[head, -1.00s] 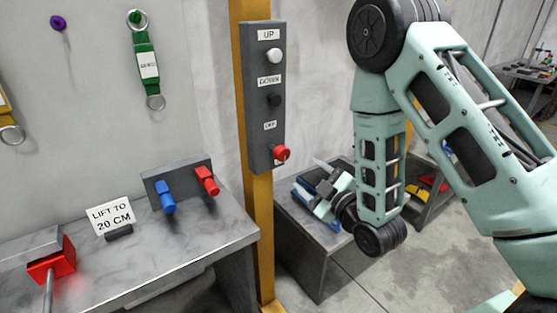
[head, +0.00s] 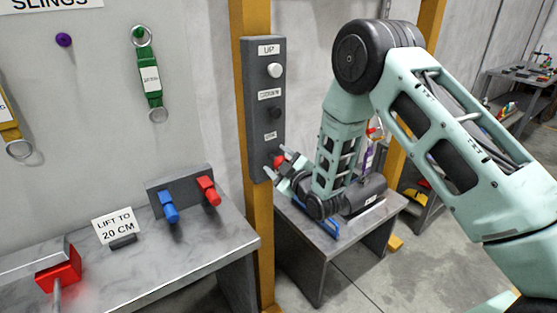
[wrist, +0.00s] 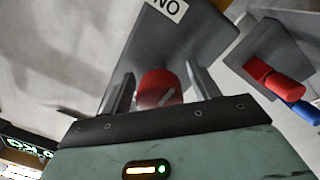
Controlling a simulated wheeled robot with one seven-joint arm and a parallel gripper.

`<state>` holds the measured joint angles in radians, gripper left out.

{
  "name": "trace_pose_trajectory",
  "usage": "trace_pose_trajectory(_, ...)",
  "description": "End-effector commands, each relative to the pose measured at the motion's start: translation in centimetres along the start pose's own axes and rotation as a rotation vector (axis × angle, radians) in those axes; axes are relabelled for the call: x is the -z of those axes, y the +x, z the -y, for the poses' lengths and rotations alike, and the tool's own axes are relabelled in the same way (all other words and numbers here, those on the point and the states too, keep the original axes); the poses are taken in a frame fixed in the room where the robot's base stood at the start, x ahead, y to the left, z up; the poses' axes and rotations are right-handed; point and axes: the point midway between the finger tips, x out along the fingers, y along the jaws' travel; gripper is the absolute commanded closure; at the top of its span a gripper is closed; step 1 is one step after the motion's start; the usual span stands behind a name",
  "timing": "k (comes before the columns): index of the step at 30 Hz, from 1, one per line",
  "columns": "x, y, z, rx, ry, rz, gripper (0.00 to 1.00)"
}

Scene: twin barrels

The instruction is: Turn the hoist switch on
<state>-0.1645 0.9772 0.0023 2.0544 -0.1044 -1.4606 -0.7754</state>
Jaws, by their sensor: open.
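The grey control box (head: 262,110) is fixed to a yellow post, with a white UP button (head: 275,70), a black button (head: 275,113) and a red rotary switch (head: 279,160) at its bottom. In the wrist view the red switch (wrist: 157,88) has a pale slanted line on its face. A label (wrist: 168,8) reading ON appears upside down beyond it. My gripper (head: 277,163) is at the switch, jaws open, one finger on each side of the knob. In the wrist view the fingers (wrist: 158,78) flank it; I cannot tell whether either touches it.
A bench (head: 190,247) at left carries a block with blue (head: 169,207) and red (head: 208,190) handles and a LIFT TO 20 CM sign (head: 115,223). A low table (head: 330,250) stands beneath my gripper with a dark cylinder (head: 365,194). Slings hang on the wall.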

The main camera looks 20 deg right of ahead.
Motion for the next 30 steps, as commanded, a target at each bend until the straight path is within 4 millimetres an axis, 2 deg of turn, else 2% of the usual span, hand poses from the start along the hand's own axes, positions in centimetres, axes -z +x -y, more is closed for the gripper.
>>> trace_pose_trajectory(6,-0.01,0.05,0.01,0.0,0.0,0.0,0.39)
trace_pose_trajectory(7,-0.01,0.05,0.01,0.0,0.0,0.0,0.42)
trace_pose_trajectory(11,0.0,0.03,0.0,0.0,0.0,0.0,0.78)
trace_pose_trajectory(12,0.0,0.03,0.0,0.0,0.0,0.0,0.84)
trace_pose_trajectory(23,-0.13,0.01,0.04,-0.001,0.043,0.001,0.83)
trace_pose_trajectory(30,-0.27,0.04,0.16,0.002,0.184,0.003,0.83)
